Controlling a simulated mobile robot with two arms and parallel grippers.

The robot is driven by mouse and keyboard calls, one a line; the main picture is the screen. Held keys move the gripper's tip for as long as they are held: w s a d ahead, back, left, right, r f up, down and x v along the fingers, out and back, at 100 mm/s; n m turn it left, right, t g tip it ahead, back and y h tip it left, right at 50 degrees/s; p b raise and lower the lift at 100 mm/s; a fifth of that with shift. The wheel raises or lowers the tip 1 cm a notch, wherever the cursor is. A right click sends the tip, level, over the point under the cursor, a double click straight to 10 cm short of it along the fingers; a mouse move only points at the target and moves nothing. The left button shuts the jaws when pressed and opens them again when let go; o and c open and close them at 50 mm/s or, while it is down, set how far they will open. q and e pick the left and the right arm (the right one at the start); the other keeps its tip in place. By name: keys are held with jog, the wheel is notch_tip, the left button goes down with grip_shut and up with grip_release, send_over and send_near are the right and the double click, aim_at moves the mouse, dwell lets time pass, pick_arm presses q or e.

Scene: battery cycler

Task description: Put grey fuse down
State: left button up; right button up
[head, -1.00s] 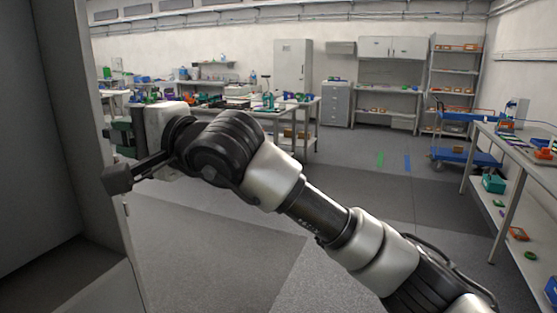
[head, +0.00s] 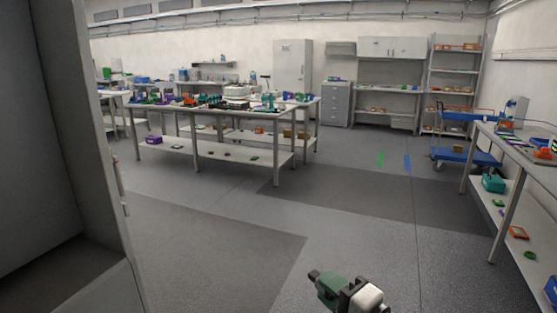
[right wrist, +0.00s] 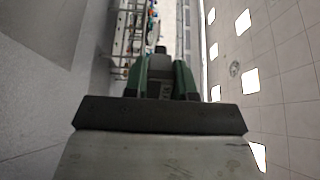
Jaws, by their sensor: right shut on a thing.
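My right gripper (head: 328,284) shows at the bottom of the head view, right of centre, above the floor. Its green fingers also show in the right wrist view (right wrist: 161,75). It is shut on the grey fuse (right wrist: 161,66), a small dark grey piece between the fingers whose tip sticks out beyond them. In the head view only a dark end of it (head: 313,275) shows past the fingers. The gripper and fuse are clear of any table or shelf. My left gripper is not in view.
An open grey cabinet (head: 85,150) stands close at the left. A two-level workbench (head: 215,155) with several items is ahead left. Another bench (head: 540,185) lines the right. A blue cart (head: 466,155) stands at the back right. The middle floor is clear.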

jog(key=s+d+f+m+t+h, duration=0.1)
jog(key=s+d+f+h, duration=0.1)
jog(key=s+d+f, duration=0.5)
jog(key=s+d, duration=0.2)
jog(key=s, duration=0.1)
jog(key=shift+d+f+m+t, duration=0.2)
jog(key=shift+d+m+t, duration=0.1)
jog(key=shift+m, duration=0.1)
jog(key=shift+a, duration=0.15)
